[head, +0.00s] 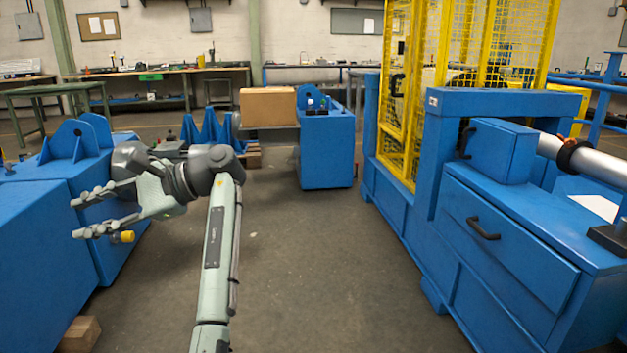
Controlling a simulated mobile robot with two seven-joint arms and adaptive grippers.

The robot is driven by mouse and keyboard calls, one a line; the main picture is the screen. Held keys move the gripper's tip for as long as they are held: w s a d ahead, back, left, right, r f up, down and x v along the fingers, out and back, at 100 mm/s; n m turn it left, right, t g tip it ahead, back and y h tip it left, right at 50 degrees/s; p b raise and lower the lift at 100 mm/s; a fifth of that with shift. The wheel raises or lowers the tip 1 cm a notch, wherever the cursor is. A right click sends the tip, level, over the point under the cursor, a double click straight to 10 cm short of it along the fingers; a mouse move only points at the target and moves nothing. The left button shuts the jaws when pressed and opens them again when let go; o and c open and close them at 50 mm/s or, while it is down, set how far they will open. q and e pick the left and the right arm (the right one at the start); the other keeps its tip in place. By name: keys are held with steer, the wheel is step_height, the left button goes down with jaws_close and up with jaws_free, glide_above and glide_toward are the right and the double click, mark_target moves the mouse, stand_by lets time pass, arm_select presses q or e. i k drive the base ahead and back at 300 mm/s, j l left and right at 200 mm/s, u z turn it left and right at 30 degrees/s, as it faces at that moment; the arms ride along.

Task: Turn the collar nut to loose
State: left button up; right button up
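My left gripper (78,218) is at the left of the head view, fingers pointing left. Its fingers are apart with nothing seen between them. It hovers in front of a blue machine block (112,255), and a small yellow knob (127,237) shows just below the lower finger. A dark ring-shaped collar (573,153), perhaps the collar nut, sits around a silver tube (606,166) at the far right. It has a small orange-red part on top. My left gripper is far from this collar. My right gripper is not in view.
A blue cabinet (507,245) with black handles stands at the right, beside a yellow mesh guard (412,100). A blue stand (327,150) and a brown box (268,107) are at the back. The grey floor (300,260) between the machines is clear.

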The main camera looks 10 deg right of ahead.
mark_target(568, 142)
steer(key=i+z, duration=0.1)
steer(key=i, duration=0.45)
steer(key=i+j+z, duration=0.15)
steer(key=i, duration=0.4)
steer(key=i+j+z, duration=0.1)
steer(key=i, duration=0.45)
steer(key=i+z, duration=0.2)
steer(key=z, duration=0.2)
steer(key=i+z, duration=0.2)
steer(key=z, duration=0.2)
steer(key=i+j+z, duration=0.2)
steer(key=z, duration=0.15)
steer(key=i+j+z, duration=0.15)
steer(key=z, duration=0.25)
steer(key=i+j+z, duration=0.1)
steer(key=z, duration=0.4)
steer(key=i+j+z, duration=0.25)
steer(key=z, duration=0.2)
steer(key=i+j+z, duration=0.1)
steer(key=j+z, duration=0.15)
steer(key=z, duration=0.25)
steer(key=i+j+z, duration=0.2)
steer(key=j+z, duration=0.15)
steer(key=i+j+z, duration=0.1)
steer(key=j+z, duration=0.25)
